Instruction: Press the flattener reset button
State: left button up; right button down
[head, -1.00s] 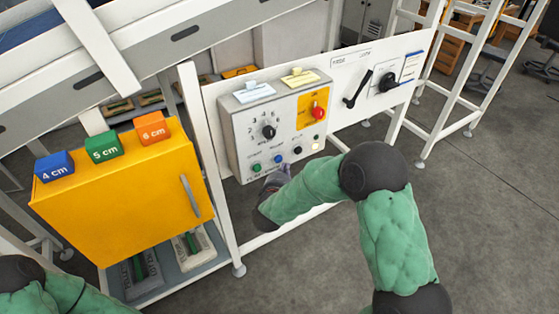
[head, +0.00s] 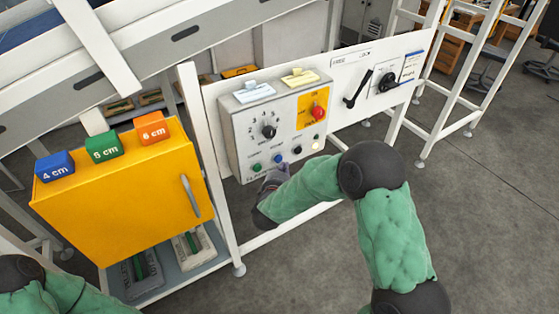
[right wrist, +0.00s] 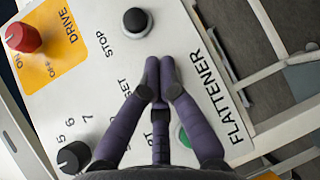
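The flattener control panel (head: 240,140) is a grey box on the white frame. Its lower row has a green button (head: 256,168), a blue button (head: 278,158) and a black button (head: 297,150). In the right wrist view the FLATTENER lettering, the black STOP button (right wrist: 137,22) and part of the green button (right wrist: 184,137) show. My right gripper (right wrist: 160,75) has its purple fingers together, empty, pointing at the panel between the STOP and green buttons. The fingers hide the reset button there and partly cover its lettering. Contact cannot be told. My left gripper is out of view.
A red drive knob on a yellow plate (head: 312,108) and a black numbered dial (head: 269,132) sit above the buttons. A black lever (head: 358,88) is further right. A yellow cabinet (head: 120,205) with labelled blocks stands left. Open floor lies at right.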

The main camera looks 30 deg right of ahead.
dwell(0.6)
jog(key=shift+w+p, duration=0.45)
jog(key=shift+w+a, duration=0.1)
jog(key=shift+w, duration=0.35)
dwell(0.8)
jog(key=shift+s+p, duration=0.15)
jog(key=shift+p, duration=0.25)
jog(key=shift+s+p, duration=0.35)
jog(key=shift+s, duration=0.4)
